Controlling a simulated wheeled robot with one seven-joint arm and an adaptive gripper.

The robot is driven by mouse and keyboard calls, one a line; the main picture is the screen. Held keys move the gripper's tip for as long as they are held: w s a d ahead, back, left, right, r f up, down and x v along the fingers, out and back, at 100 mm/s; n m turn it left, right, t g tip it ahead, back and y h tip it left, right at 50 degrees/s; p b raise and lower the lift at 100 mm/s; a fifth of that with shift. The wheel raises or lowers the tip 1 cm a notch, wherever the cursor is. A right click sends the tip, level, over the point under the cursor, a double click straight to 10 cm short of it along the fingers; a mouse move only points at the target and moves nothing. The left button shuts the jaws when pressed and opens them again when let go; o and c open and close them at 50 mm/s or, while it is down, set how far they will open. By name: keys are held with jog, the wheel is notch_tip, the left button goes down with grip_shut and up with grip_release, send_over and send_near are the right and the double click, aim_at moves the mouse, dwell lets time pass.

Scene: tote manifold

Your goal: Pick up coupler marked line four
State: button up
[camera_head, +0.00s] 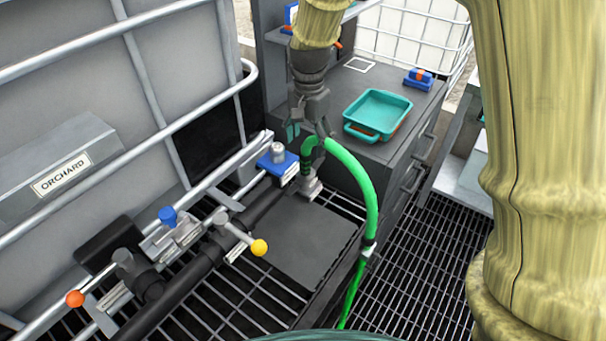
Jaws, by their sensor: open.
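A grey metal coupler (309,187) stands on the dark plate (312,245), at the end of a green hose (371,200). The hose arches up from the coupler, bends over to the right and runs down past the plate's right side. I cannot read any line marking on the coupler. My gripper (307,134) points down above the coupler, close to the top of the hose arch. Its fingers are apart. I cannot tell whether a finger touches the hose. The gripper seems to hold nothing.
A blue block with a grey fitting (278,157) sits just left of the coupler. A dark pipe (190,278) carries yellow (259,247), blue and orange-ended handles. A caged tank labelled ORCHARD (62,182) stands left. A teal tray (377,112) lies on the counter behind.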

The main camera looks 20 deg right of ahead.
aim_at(305, 170)
jog(key=shift+w+a+f+b, duration=0.15)
jog(key=shift+f+b, duration=0.15)
jog(key=shift+f, duration=0.15)
jog(key=shift+w+a+f+b, duration=0.1)
jog(key=shift+f+b, duration=0.15)
jog(key=shift+f, duration=0.2)
jog(key=shift+d+f, duration=0.1)
jog(key=shift+f, duration=2.75)
jog(key=shift+w+f+p, duration=0.1)
jog(key=shift+f+p, duration=0.35)
jog(key=shift+f, duration=1.85)
jog(key=shift+c, duration=0.2)
jog(key=c, duration=1.3)
jog(key=shift+r, duration=0.1)
notch_tip(305, 170, up, 10)
jog(key=shift+f+b, duration=0.1)
jog(key=shift+b, duration=0.2)
